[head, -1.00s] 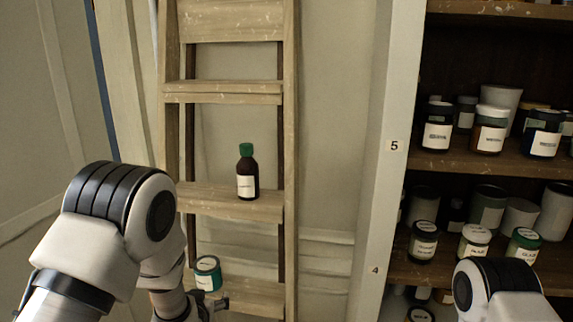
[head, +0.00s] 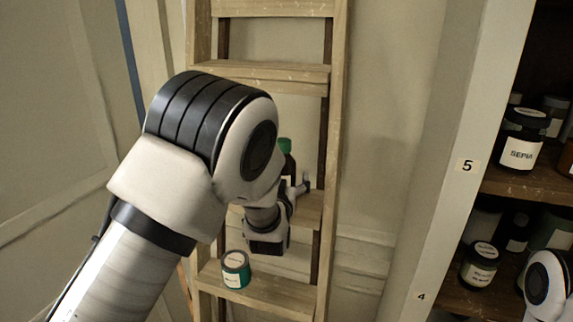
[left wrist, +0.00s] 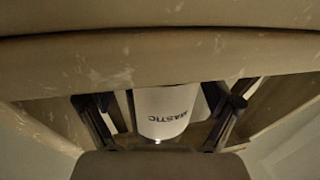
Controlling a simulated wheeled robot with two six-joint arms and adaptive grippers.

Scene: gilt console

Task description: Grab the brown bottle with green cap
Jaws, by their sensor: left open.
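The brown bottle with green cap (head: 286,146) stands on a step of the wooden ladder. In the head view my left arm hides its lower part. My left gripper (head: 300,188) is at the bottle's step, close to it. In the left wrist view the bottle's white label (left wrist: 164,108), reading MASTIC, shows between the two open fingers of the gripper (left wrist: 162,118). I cannot tell whether either finger touches it. My right gripper is out of view; only part of my right arm shows at the right edge.
A teal jar (head: 236,269) stands on the ladder step (head: 275,297) below. A higher step (head: 270,76) is above the bottle. At right, a cabinet (head: 505,184) holds several labelled jars, including a dark SEPIA jar (head: 521,140).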

